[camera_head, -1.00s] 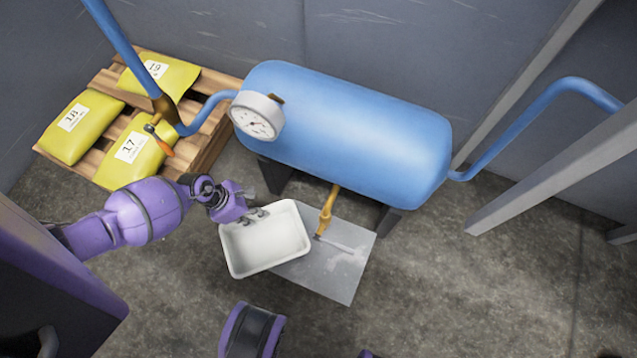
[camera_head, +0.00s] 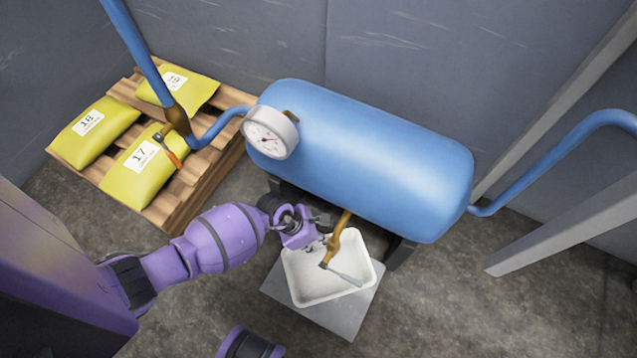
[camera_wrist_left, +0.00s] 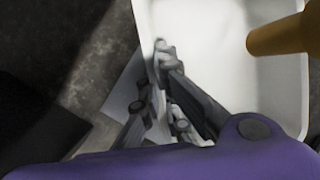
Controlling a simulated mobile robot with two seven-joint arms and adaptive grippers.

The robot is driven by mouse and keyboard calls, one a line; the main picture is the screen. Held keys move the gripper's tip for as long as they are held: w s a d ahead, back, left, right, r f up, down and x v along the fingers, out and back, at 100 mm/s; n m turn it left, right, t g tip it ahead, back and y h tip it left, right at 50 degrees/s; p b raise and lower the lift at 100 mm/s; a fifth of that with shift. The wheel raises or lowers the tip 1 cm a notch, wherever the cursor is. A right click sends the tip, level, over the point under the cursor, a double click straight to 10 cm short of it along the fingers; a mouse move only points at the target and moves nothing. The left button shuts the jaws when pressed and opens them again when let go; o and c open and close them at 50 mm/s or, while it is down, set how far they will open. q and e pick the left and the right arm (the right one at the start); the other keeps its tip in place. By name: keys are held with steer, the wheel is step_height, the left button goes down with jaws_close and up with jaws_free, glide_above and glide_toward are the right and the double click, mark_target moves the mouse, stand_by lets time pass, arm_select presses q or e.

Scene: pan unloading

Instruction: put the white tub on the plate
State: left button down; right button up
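The white tub (camera_head: 312,280) is a shallow rectangular tray. In the head view it lies over the grey plate (camera_head: 345,317), whose front and side edges show around it; I cannot tell whether it touches the plate. My left gripper (camera_head: 318,242) is shut on the tub's rim at the upper left. In the left wrist view the gripper fingers (camera_wrist_left: 160,90) pinch the pale wall of the tub (camera_wrist_left: 205,40), and a strip of plate shows beside it. My right gripper is out of view.
A blue tank (camera_head: 370,160) stands behind the tub. Its brass outlet (camera_head: 341,235) hangs over the tub, close to my gripper, and also shows in the left wrist view (camera_wrist_left: 280,35). A pallet (camera_head: 190,190) with yellow bags stands left. Floor right of the plate is clear.

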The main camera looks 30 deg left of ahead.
arm_select(q)
steer(key=shift+d+f, duration=0.1)
steer(key=shift+f, duration=0.55)
steer(key=shift+r, duration=0.1)
steer(key=c, duration=2)
jaws_free()
steer(key=shift+f, duration=0.2)
